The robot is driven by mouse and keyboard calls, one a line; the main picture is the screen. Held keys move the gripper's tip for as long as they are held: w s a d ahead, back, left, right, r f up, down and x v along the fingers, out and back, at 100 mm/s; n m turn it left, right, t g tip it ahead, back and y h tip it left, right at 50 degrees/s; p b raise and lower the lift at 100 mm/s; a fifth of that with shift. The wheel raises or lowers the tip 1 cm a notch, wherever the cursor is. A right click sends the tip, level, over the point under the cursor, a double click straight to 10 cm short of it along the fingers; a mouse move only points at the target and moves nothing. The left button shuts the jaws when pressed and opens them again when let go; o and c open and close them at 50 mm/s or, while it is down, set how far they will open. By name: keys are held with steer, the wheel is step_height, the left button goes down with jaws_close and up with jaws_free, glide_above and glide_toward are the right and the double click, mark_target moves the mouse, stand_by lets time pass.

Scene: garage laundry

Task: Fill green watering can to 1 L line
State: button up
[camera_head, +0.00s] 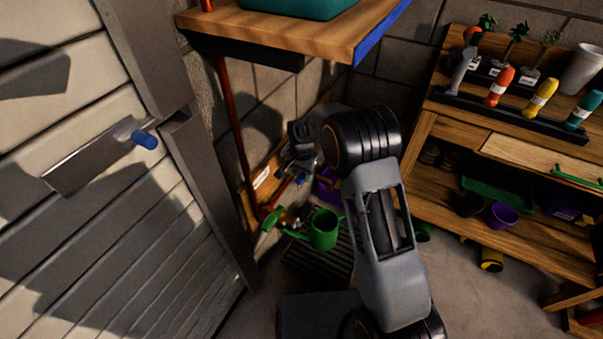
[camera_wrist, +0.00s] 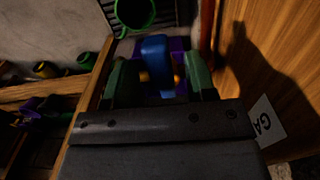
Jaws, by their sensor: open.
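The green watering can (camera_head: 323,231) stands upright on a dark slatted grate low in the corner. Its open round rim (camera_wrist: 134,12) shows at the top of the wrist view. My gripper (camera_head: 302,172) is above and a little left of the can, by the wooden board. In the wrist view my gripper (camera_wrist: 158,78) is open, its green-padded fingers on either side of a blue handle (camera_wrist: 155,58). I cannot tell whether either finger touches the handle. The can's inside, water level and 1 L line cannot be made out.
A red pipe (camera_head: 234,140) runs down the wall at left. A wooden shelf (camera_head: 285,30) overhangs the corner. A workbench (camera_head: 450,150) with bottles and pots stands at right. A purple object (camera_head: 328,185) is behind my arm. A door (camera_head: 90,200) fills the left.

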steer(key=shift+c, duration=0.2)
jaws_close()
